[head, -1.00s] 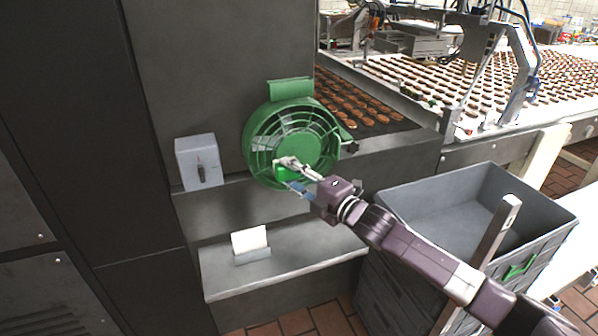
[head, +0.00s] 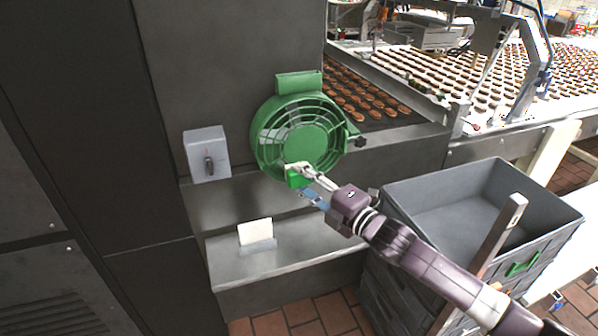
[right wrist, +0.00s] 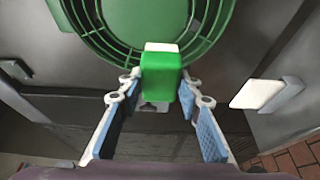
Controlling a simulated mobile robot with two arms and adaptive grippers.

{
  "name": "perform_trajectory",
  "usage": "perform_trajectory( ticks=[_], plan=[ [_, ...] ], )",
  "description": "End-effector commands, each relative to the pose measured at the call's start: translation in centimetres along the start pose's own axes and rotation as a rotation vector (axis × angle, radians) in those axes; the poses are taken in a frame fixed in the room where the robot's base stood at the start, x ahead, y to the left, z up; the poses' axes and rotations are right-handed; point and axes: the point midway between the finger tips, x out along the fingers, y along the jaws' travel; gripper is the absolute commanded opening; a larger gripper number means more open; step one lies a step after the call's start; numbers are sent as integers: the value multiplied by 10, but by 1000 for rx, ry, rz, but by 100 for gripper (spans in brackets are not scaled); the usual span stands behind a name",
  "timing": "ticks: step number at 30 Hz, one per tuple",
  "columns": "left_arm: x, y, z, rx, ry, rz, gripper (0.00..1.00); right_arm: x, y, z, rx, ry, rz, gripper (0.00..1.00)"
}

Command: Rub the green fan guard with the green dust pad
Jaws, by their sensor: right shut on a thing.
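The green fan guard (head: 306,145) is a round, barred cage on the dark machine wall, with a hub disc in its middle. My right gripper (head: 300,172) is shut on the green dust pad (head: 297,178) at the guard's lower edge. In the right wrist view, the pad (right wrist: 160,75), pale at its far end, sits between the fingertips (right wrist: 160,84). It overlaps the lower rim of the guard (right wrist: 95,35) there. I cannot tell whether the pad touches the bars. My left gripper is not in view.
A grey switch box (head: 206,154) is on the wall left of the guard. A white card in a holder (head: 255,233) stands on the metal ledge (head: 285,262) below. A grey crate (head: 440,205) is at the right, beside my right arm. Conveyors with biscuits (head: 365,90) lie behind.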

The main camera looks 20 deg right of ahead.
Motion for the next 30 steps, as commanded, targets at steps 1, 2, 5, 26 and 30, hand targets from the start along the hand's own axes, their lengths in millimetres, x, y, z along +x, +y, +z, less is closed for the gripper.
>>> perform_trajectory(
  ticks=[1,2,5,26,30],
  plan=[
    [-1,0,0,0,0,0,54,-3,1,-1,0,0,0,13],
    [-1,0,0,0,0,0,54,-4,1,-1,0,0,1,13],
    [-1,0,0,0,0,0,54,-5,1,-2,0,0,1,13],
    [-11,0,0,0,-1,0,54,-32,0,-13,-1,-1,0,13],
    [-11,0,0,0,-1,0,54,-32,1,-13,-1,0,1,13]
  ],
)
